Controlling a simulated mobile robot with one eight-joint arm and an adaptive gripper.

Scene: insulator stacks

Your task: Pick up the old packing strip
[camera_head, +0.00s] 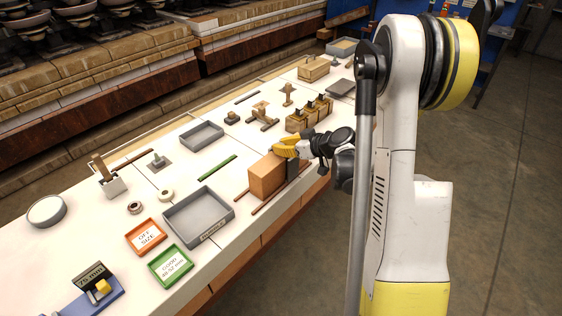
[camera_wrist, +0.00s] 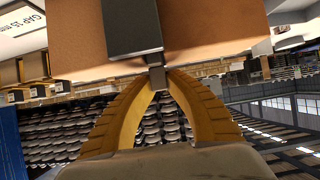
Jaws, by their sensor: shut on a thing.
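My gripper (camera_head: 288,148) is at the upper right of a brown block (camera_head: 266,176) on the white bench. In the wrist view its yellow fingers (camera_wrist: 157,88) are closed on the narrow end of a dark grey flat piece (camera_wrist: 132,26). That piece stands against the block's face, and I cannot tell whether they touch. Several thin strips lie on the bench: a green one (camera_head: 217,167), a brown one (camera_head: 132,158), a dark one (camera_head: 247,97) and a reddish one (camera_head: 268,198) beside the block. I cannot tell which is the old packing strip.
A large grey tray (camera_head: 175,217), an orange tray (camera_head: 133,247) and a green tray (camera_head: 158,277) stand at the front. A smaller grey tray (camera_head: 187,145) is farther back. Wooden holders (camera_head: 296,125) stand just beyond my gripper. The bench between the trays has some clear room.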

